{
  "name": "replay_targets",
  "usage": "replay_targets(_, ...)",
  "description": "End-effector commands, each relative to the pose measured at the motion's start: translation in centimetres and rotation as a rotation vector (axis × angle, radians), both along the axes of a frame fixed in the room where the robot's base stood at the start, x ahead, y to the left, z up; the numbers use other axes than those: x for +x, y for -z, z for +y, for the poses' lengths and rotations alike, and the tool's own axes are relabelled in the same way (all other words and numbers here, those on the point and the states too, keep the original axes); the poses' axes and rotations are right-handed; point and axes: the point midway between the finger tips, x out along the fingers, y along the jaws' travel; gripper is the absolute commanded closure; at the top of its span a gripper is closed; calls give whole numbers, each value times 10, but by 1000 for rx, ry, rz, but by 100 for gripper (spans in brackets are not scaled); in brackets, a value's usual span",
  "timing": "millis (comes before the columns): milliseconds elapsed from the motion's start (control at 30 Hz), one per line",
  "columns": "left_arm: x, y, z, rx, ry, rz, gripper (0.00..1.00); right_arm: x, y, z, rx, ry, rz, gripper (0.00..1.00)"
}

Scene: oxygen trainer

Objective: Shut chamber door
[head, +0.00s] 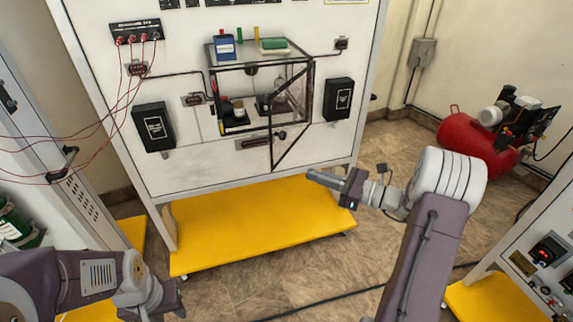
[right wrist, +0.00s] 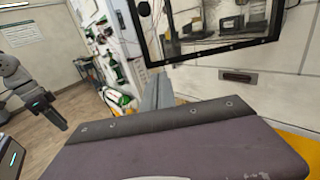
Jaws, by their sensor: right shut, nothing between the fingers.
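The clear chamber (head: 262,95) with a dark frame is mounted on the front of the white panel. Its black-framed door (head: 293,147) stands swung out from the chamber's right side, towards me. In the right wrist view the door's black frame (right wrist: 215,54) fills the upper part. My right gripper (head: 310,176) is shut and empty, below and to the right of the door; its fingers (right wrist: 158,92) lie together below the frame's lower left corner. Whether they touch it I cannot tell. My left gripper (head: 170,305) is low at the left, away from the chamber; its fingers are unclear.
Several small items stand inside the chamber, and a blue box (head: 225,47) and a green block (head: 273,44) are on its top. Black boxes (head: 154,127) flank it. A yellow base (head: 250,225) juts out below the panel. A red compressor (head: 475,145) stands at the right.

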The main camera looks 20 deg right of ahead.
Motion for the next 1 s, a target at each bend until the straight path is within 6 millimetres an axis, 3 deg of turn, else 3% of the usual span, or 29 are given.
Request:
replay_targets(200, 0, -11, 0, 0, 0, 0, 64, 32, -2, 37, -1, -5, -1, 100)
replay_targets(433, 0, -18, 0, 0, 0, 0, 64, 56, -2, 62, -1, -2, -1, 100)
replay_targets(1000, 0, -18, 0, 0, 0, 0, 64, 64, 0, 69, -1, 3, -1, 100)
